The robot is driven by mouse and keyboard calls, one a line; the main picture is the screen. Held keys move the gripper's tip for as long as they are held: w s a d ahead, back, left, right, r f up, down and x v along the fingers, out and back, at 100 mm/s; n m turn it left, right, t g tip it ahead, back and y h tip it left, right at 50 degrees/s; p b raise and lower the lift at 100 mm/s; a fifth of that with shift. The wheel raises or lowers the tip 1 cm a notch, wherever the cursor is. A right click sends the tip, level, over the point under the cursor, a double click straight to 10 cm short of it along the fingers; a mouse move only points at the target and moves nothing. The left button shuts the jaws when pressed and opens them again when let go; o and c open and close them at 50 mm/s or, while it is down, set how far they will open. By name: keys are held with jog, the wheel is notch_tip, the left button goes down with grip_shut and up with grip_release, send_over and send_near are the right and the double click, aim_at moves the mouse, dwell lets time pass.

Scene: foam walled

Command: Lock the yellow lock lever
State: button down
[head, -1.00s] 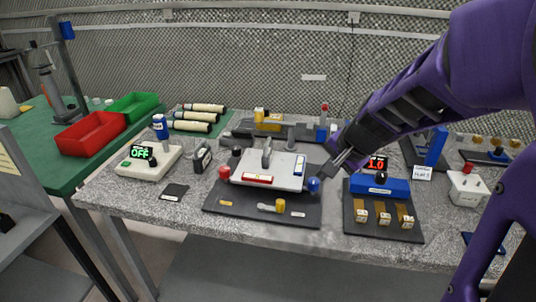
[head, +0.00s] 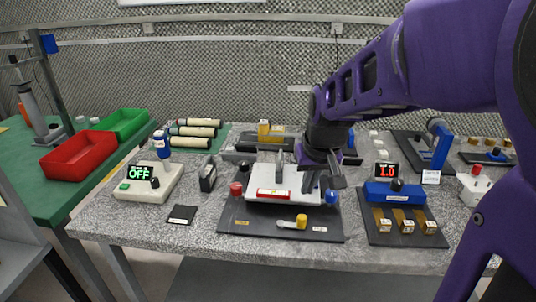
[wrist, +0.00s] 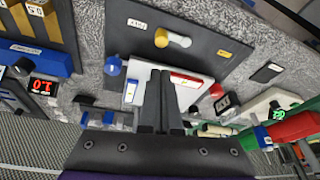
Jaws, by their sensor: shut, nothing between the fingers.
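The yellow lock lever (head: 300,221) has a yellow round end and a pale grey arm pointing left, at the front of a dark board (head: 256,230). It also shows in the wrist view (wrist: 161,38), near the top, with labels on both sides of it. My gripper (head: 323,182) hangs over the right part of the white plate (head: 262,183) behind the lever. In the wrist view its fingers (wrist: 160,78) are together and empty. The gripper is apart from the lever, and the lever is in plain sight in both views.
A blue knob (head: 331,197) and a red knob (head: 236,189) flank the white plate. A blue device with a red display (head: 388,171) stands to the right. A white box with a green display (head: 139,171) stands to the left. The space in front of the lever is clear.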

jog(key=shift+a, duration=0.1)
dwell(0.4)
jog(key=b+x, duration=0.2)
jog(key=x, duration=0.8)
